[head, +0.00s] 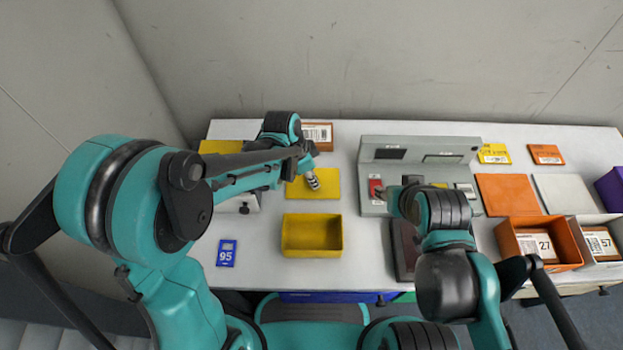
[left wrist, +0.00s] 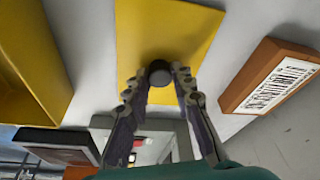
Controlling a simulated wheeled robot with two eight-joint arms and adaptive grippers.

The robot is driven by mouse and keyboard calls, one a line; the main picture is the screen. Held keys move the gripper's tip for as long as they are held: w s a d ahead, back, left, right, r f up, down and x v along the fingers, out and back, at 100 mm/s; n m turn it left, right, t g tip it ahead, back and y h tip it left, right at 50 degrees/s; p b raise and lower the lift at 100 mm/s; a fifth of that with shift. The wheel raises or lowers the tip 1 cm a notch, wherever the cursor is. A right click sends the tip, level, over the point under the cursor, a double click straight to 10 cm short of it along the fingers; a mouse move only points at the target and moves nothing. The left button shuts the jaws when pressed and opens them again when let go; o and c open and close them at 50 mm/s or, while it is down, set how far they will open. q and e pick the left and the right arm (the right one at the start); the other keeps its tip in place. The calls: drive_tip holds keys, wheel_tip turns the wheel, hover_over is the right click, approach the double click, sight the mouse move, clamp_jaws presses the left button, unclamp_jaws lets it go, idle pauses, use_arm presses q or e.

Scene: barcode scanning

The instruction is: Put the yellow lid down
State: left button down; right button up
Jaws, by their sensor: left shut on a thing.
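The yellow lid (head: 328,180) is a flat plate over the white table, behind the open yellow box (head: 312,250). It also shows in the left wrist view (left wrist: 190,25), with a dark round knob (left wrist: 160,72) on it. My left gripper (head: 313,182) points down at the lid; in the left wrist view its fingers (left wrist: 161,75) are closed around the knob. I cannot tell whether the lid touches the table. My right gripper (head: 408,198) is by the grey console, mostly hidden by its own arm, so its fingers are unclear.
The grey console (head: 420,142) stands right of the lid. An orange-brown box with a barcode (head: 318,135) is behind it. A blue tag marked 95 (head: 227,253) lies at the front left. Orange (head: 515,250) and white boxes with their lids stand right.

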use_arm(q)
drive_tip(key=shift+f, duration=0.15)
drive_tip(key=c, duration=1.3)
unclamp_jaws()
